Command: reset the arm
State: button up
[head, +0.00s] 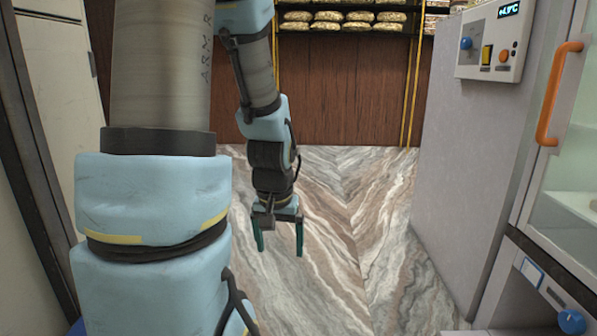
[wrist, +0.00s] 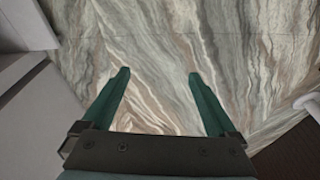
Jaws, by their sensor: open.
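My gripper (head: 278,240) hangs down from my arm near the middle of the head view, over the marble floor. Its two green fingers are apart and nothing is between them. In the wrist view my gripper (wrist: 157,82) also shows open and empty, with bare marble beyond the fingertips. My arm's blue and grey links fill much of the left half of the head view.
A grey cabinet side (head: 455,170) stands at the right, with a control box (head: 492,42) and a glass door with an orange handle (head: 558,95). Shelves with packets (head: 343,20) are at the back above wood panelling (head: 345,90). The marble floor (head: 345,240) between is clear.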

jog(key=s+a+r+n+p, duration=0.1)
jog(key=s+a+r+p, duration=0.15)
jog(key=s+r, duration=0.2)
notch_tip(320, 180, up, 36)
jog(key=p, duration=3.5)
jog(key=shift+w+g+p, duration=0.3)
jog(key=shift+p, duration=0.1)
jog(key=shift+a, duration=0.1)
